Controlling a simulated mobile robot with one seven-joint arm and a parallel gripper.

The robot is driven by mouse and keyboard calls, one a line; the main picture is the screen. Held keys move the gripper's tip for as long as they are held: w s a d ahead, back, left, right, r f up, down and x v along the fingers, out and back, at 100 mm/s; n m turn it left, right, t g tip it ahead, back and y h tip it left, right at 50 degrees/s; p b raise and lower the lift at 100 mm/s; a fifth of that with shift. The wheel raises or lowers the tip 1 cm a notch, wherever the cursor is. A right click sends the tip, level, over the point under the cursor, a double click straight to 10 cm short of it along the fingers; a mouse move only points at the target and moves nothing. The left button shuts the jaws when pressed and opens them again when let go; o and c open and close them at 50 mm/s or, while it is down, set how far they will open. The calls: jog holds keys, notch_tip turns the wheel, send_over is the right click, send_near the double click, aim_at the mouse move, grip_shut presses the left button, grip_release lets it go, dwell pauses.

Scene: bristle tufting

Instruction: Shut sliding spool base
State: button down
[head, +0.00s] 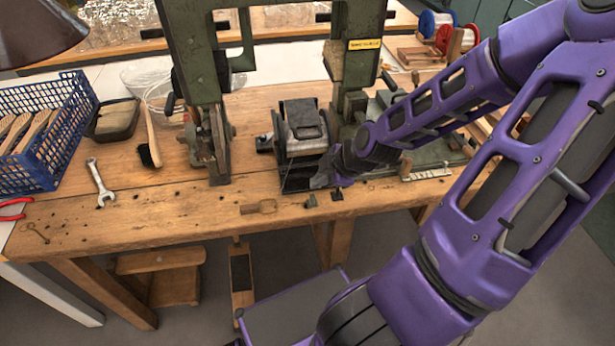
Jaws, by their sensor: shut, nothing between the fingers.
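A dark metal unit (302,128) with a boxy top and a dark, open-looking lower front stands near the front of the wooden bench, between the two green machine posts. It appears to be the sliding spool base, but I cannot tell for certain, nor how far it stands out. My gripper (322,179) is shut and empty at the lower right front of this unit. It covers part of that corner, and I cannot tell whether it touches. A red spool (443,38) and a blue spool (428,22) stand on a wooden holder at the back right.
The green machine frame (199,55) rises around the unit. A blue crate (45,130), a dark tray (112,119), a brush (151,140) and a wrench (99,181) lie to the left. A wooden piece (262,207) lies by the front edge.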

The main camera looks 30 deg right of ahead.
jog(key=b+x, duration=0.2)
jog(key=x, duration=0.2)
jog(key=shift+w+f, duration=0.1)
jog(key=shift+f, duration=0.3)
jog(key=shift+w+d, duration=0.15)
jog(key=shift+w, duration=0.45)
jog(key=shift+w+d, duration=0.2)
jog(key=shift+w, duration=0.4)
jog(key=shift+w+d+f, duration=0.1)
jog(key=shift+w+d, duration=0.1)
jog(key=shift+w, duration=0.45)
jog(key=w+d, duration=0.1)
jog(key=w, duration=0.5)
jog(key=w+d+b, duration=0.1)
jog(key=w+d, duration=0.1)
jog(key=w, duration=0.4)
jog(key=w+d, duration=0.2)
jog(key=w, duration=0.4)
jog(key=shift+b, duration=0.4)
jog(key=shift+w+d, duration=0.25)
jog(key=shift+w, duration=0.3)
jog(key=shift+a, duration=0.1)
